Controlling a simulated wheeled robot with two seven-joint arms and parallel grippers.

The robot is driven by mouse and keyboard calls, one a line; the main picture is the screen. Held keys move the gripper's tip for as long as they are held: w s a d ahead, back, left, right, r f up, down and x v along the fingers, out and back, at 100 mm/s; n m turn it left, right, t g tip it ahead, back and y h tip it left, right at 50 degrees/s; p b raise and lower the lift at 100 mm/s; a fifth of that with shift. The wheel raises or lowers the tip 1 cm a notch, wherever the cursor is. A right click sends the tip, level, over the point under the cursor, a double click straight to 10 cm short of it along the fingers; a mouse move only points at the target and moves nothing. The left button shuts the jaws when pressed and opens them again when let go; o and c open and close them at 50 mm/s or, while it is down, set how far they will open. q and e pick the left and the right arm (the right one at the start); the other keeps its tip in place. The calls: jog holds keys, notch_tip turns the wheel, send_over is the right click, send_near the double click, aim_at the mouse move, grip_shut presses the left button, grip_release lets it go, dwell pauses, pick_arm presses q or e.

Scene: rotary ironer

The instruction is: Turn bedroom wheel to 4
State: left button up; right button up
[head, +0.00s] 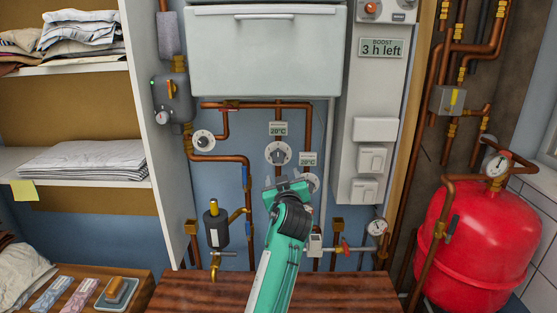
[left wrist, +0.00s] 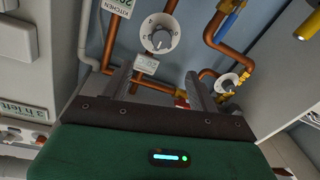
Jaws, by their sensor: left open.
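A round white wheel (head: 278,153) with a dark centre sits on a copper pipe below a 20°C display (head: 278,129). It also shows in the left wrist view (left wrist: 158,35), where its label (left wrist: 145,63) is too small to read. A second wheel (head: 312,182), lower right and partly behind my gripper, sits below another 20°C display (head: 308,159); a tag (left wrist: 116,14) there reads KITCHEN. I cannot read which wheel is the bedroom's. My left gripper (head: 287,183) is open and empty, just below the middle wheel and apart from it. My right gripper is out of view.
Another white dial (head: 203,139) is on the pipe at left. A white cabinet (head: 266,50) hangs above. A boost panel (head: 382,48) reads "3 h left". A red tank (head: 478,240) stands right. A wooden top (head: 190,292) lies below. Pipes surround the wheels.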

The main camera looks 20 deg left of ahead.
aim_at(278, 157)
pick_arm(q)
jog(key=p+x, duration=0.3)
jog(key=x, duration=0.8)
jog(key=shift+w+a, duration=0.2)
jog(key=shift+w, duration=0.05)
jog(key=shift+p+x, duration=0.4)
jog(key=shift+x, duration=0.4)
jog(key=shift+f, duration=0.1)
jog(key=c, duration=1)
